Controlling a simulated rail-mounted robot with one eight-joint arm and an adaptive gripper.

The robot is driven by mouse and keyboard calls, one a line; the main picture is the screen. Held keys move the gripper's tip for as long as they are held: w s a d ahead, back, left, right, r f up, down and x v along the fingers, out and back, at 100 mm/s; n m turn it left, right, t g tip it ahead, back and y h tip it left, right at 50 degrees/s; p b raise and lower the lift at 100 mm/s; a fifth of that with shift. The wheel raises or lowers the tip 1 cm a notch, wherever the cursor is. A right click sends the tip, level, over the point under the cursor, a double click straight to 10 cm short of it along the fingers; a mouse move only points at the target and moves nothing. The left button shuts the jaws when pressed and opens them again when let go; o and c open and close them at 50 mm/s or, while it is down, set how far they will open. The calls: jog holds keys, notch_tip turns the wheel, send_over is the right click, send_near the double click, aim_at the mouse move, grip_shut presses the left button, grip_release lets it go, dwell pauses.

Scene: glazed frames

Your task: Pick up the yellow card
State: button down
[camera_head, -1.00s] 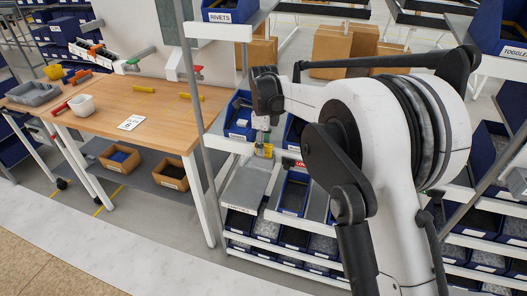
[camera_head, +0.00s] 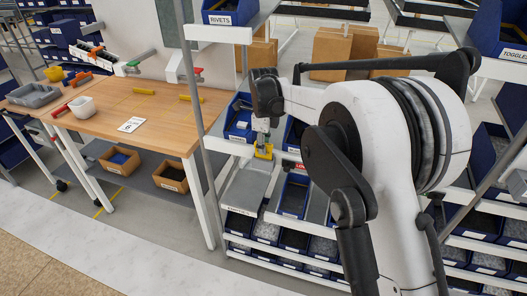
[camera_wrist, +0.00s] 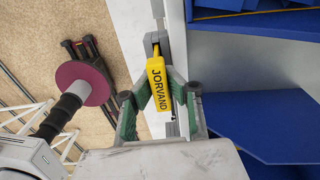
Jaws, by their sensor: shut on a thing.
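The yellow card (camera_wrist: 158,88), with JORVAND printed on it in dark letters, is between the fingers of my gripper (camera_wrist: 160,95) in the wrist view. The fingers are shut on it. In the head view the card (camera_head: 264,151) is a small yellow patch at the end of my gripper (camera_head: 263,147), beside the rack's shelf edge. It appears to be above a grey flat surface (camera_head: 245,188). Whether the card touches anything below it cannot be told.
Blue bins (camera_head: 294,195) fill the rack below and to the right of the gripper. A rack post (camera_head: 202,130) stands to its left. A wooden workbench (camera_head: 100,110) with a white bowl (camera_head: 82,106) and a white label card (camera_head: 131,124) is farther left.

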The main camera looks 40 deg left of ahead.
jog(key=shift+r, duration=0.1)
jog(key=shift+r, duration=0.55)
jog(key=r, duration=0.1)
jog(key=s+r+b, duration=0.1)
jog(key=r, duration=0.1)
jog(key=shift+a+r, duration=0.1)
jog(key=shift+r, duration=0.05)
jog(key=s+a+r+b, duration=0.1)
jog(key=s+r, duration=0.5)
jog(key=s, duration=0.4)
jog(key=shift+s+a+r, duration=0.2)
jog(key=shift+s+a, duration=0.05)
jog(key=shift+a, duration=0.15)
